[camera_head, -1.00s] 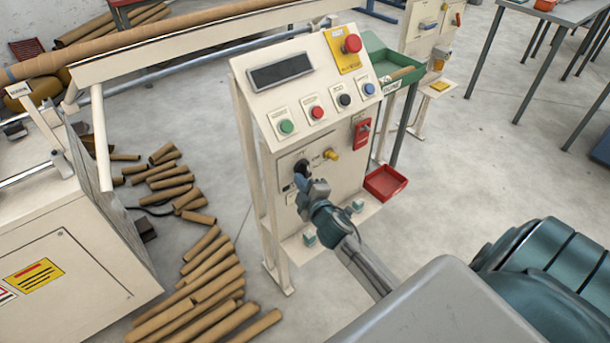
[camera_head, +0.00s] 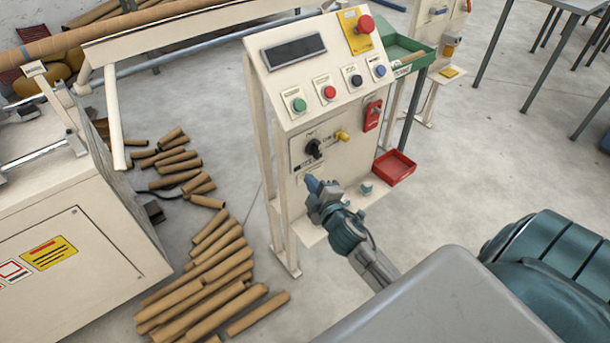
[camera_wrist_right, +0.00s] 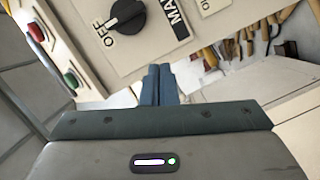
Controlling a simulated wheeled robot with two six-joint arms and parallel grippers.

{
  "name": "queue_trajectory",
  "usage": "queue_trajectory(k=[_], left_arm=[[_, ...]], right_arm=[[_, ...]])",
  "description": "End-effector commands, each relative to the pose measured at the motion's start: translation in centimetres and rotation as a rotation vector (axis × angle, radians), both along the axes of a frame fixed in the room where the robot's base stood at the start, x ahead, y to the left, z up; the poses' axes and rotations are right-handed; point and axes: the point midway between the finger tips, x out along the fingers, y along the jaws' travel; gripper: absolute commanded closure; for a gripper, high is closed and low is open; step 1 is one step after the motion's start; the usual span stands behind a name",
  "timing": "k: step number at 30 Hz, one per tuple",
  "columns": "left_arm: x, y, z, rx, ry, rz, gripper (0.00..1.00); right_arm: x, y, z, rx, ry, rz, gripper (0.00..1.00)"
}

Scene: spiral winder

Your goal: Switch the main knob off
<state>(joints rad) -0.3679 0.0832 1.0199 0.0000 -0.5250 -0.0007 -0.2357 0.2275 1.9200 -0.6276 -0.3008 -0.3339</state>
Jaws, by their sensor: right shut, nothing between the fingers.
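The black main knob (camera_head: 314,149) sits on the lower front of the cream control panel (camera_head: 345,173). In the right wrist view the knob (camera_wrist_right: 126,14) is close by, between OFF lettering and a black MAIN label. Its grip bar is slanted, with one end towards the OFF lettering. My right gripper (camera_head: 313,184) is just below the knob in the head view, apart from it. Its blue fingers (camera_wrist_right: 159,85) are together and empty in the wrist view. My left gripper does not show.
A yellow knob (camera_head: 342,136) and a red switch (camera_head: 373,115) are beside the main knob. Push buttons (camera_head: 329,92) and a red emergency stop (camera_head: 364,24) are above. A red tray (camera_head: 395,168) is at the right. Cardboard tubes (camera_head: 205,290) cover the floor at left.

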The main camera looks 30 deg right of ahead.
Motion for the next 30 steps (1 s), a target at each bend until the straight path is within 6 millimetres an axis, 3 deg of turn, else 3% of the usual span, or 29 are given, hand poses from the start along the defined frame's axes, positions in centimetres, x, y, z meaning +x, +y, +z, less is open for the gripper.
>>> queue_trajectory(k=[3, 9, 30], left_arm=[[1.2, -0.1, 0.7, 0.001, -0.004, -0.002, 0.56], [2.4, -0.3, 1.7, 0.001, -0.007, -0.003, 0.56], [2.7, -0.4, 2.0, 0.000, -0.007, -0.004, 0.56]], right_arm=[[-2.0, 0.4, -0.2, 0.000, 0.001, 0.000, 1.00], [-3.6, 0.6, -0.1, 0.000, 0.001, -0.001, 1.00], [-3.9, 0.6, -0.5, 0.007, 0.010, -0.003, 1.00]])
